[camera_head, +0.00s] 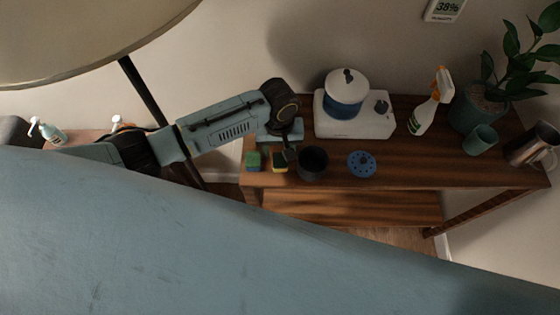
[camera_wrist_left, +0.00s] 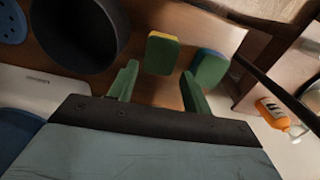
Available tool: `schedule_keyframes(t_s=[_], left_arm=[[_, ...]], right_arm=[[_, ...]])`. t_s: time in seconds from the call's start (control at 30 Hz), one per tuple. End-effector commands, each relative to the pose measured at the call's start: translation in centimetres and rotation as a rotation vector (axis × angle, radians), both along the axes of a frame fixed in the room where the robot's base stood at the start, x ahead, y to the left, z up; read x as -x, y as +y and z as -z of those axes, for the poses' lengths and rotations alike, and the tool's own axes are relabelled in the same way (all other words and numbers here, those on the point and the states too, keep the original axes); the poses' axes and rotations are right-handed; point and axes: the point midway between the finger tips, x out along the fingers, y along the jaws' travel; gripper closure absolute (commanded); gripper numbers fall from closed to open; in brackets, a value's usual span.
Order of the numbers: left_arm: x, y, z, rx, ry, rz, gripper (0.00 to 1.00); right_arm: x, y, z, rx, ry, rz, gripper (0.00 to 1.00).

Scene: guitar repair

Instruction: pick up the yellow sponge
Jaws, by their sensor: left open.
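The yellow sponge (camera_head: 280,162), with a dark green face, stands on the wooden shelf table near its left front. In the left wrist view the sponge (camera_wrist_left: 163,53) shows a green face and a thin yellow edge, just beyond and between my fingertips. My left gripper (camera_head: 289,151) reaches down behind it. In the wrist view its two green fingers (camera_wrist_left: 158,76) are apart with nothing gripped. Whether a finger touches the sponge cannot be told. My right gripper is not in view.
A blue-and-green sponge (camera_head: 253,161) stands close on the left, a dark cup (camera_head: 313,163) close on the right. Beyond are a blue holed disc (camera_head: 361,164), a white appliance with a blue pot (camera_head: 346,100), a spray bottle (camera_head: 428,105) and a plant pot (camera_head: 475,108).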

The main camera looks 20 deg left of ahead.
Motion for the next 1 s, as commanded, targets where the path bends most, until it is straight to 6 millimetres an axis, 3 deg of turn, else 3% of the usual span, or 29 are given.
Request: schedule_keyframes(t_s=[0.2,0.5,0.77,1.0], left_arm=[[0.0,-0.2,3.1,0.0,0.0,0.001,0.51],[0.0,-0.2,3.5,0.0,0.0,0.002,0.51],[0.0,-0.2,3.5,0.0,0.0,0.001,0.84],[0.0,-0.2,3.5,0.0,0.0,0.001,0.85]], right_arm=[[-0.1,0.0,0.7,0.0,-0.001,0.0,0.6],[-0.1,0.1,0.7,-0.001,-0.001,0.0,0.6],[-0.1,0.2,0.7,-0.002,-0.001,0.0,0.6],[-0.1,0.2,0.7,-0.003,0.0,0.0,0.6]])
